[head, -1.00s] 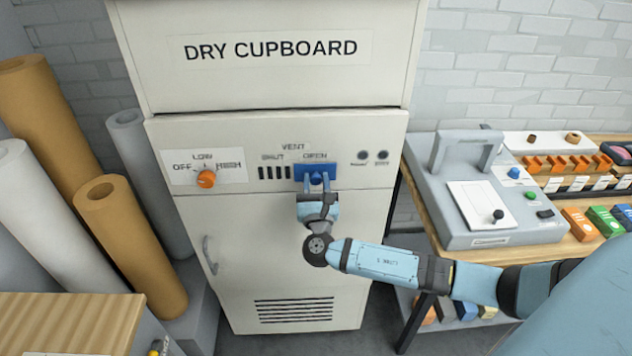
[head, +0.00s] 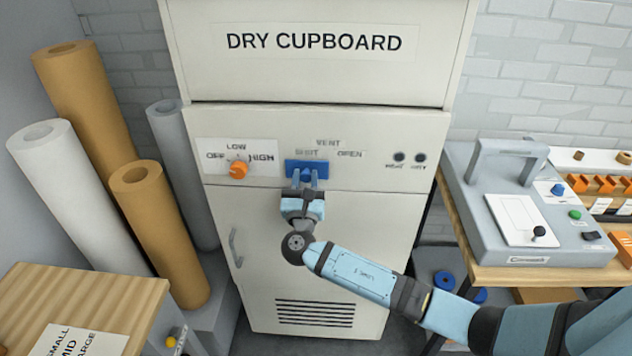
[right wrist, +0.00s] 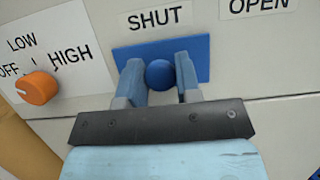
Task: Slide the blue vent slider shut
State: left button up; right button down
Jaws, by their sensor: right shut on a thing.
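The blue vent slider (head: 307,168) is a flat blue plate with a round knob on the front of the dry cupboard (head: 320,150). It sits under the SHUT label, and the OPEN end is to its right. In the right wrist view the slider plate (right wrist: 200,55) is below the SHUT label, with its blue knob (right wrist: 160,74) between my fingers. My right gripper (head: 306,180) is shut on this knob; its fingers also show in the right wrist view (right wrist: 159,82). No vent slots show around the plate. My left gripper is not in view.
An orange heat knob (head: 238,170) is left of the slider. A bench with a grey machine (head: 510,220) is on the right.

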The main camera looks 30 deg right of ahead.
jog(key=shift+a, duration=0.1)
jog(key=c, duration=0.9)
grip_release()
jog(key=shift+a, duration=0.1)
jog(key=shift+o, duration=0.3)
jog(key=shift+w+a, duration=0.1)
jog(key=shift+w, duration=0.05)
jog(key=shift+s+a+f, duration=0.1)
jog(key=shift+s+f, duration=0.2)
jog(key=shift+s, duration=0.1)
jog(key=b+v, duration=0.2)
jog(key=v, duration=1.1)
jog(key=shift+r+b, duration=0.2)
jog(key=shift+b, duration=0.2)
